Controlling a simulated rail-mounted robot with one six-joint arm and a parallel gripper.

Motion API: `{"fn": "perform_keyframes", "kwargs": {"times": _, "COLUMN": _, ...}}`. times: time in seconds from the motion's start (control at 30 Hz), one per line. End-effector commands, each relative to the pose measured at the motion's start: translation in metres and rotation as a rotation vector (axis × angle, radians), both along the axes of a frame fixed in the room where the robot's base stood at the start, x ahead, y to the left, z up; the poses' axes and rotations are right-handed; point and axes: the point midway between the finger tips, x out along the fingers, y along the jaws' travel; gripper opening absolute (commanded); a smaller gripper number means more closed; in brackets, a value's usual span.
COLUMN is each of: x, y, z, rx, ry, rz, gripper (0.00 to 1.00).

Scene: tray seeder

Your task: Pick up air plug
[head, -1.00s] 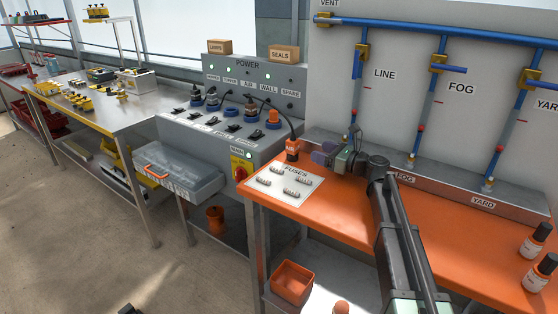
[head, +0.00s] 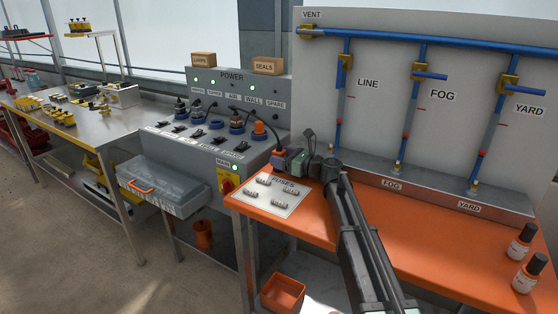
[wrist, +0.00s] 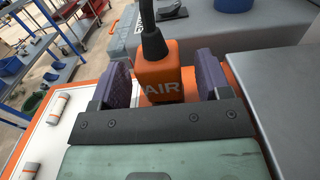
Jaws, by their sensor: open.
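The orange air plug (wrist: 159,78) is marked AIR and has a black cable rising from its top in the wrist view. It stands at the back left of the orange bench (head: 400,245), and its orange body (head: 277,155) shows in the head view beside my gripper (head: 288,160). In the wrist view my gripper (wrist: 160,85) is open, with one purple finger pad on each side of the plug. Small gaps show between the pads and the plug. The plug's lower part is hidden by the gripper body.
The fuse card (head: 270,195) with several fuses lies just in front of the plug. The grey power panel (head: 215,135) with switches and sockets stands to the left. The pipe board (head: 440,110) rises behind the bench.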

Motion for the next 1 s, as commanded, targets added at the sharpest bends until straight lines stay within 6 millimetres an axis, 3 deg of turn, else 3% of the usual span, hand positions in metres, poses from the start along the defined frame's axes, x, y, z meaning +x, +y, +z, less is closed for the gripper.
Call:
{"fn": "perform_keyframes", "kwargs": {"times": 0.1, "x": 0.0069, "y": 0.0118, "z": -0.0002, "rx": 0.0, "ry": 0.0, "rz": -0.001, "gripper": 0.7}}
{"fn": "perform_keyframes", "kwargs": {"times": 0.27, "x": 0.0062, "y": 0.0117, "z": -0.0003, "rx": 0.0, "ry": 0.0, "rz": -0.001, "gripper": 0.7}}
{"fn": "perform_keyframes", "kwargs": {"times": 0.67, "x": 0.0061, "y": 0.0114, "z": -0.0002, "rx": 0.0, "ry": 0.0, "rz": -0.001, "gripper": 0.13}}
{"fn": "perform_keyframes", "kwargs": {"times": 1.0, "x": 0.0061, "y": 0.0113, "z": 0.0059, "rx": 0.0, "ry": 0.0, "rz": -0.001, "gripper": 0.13}}
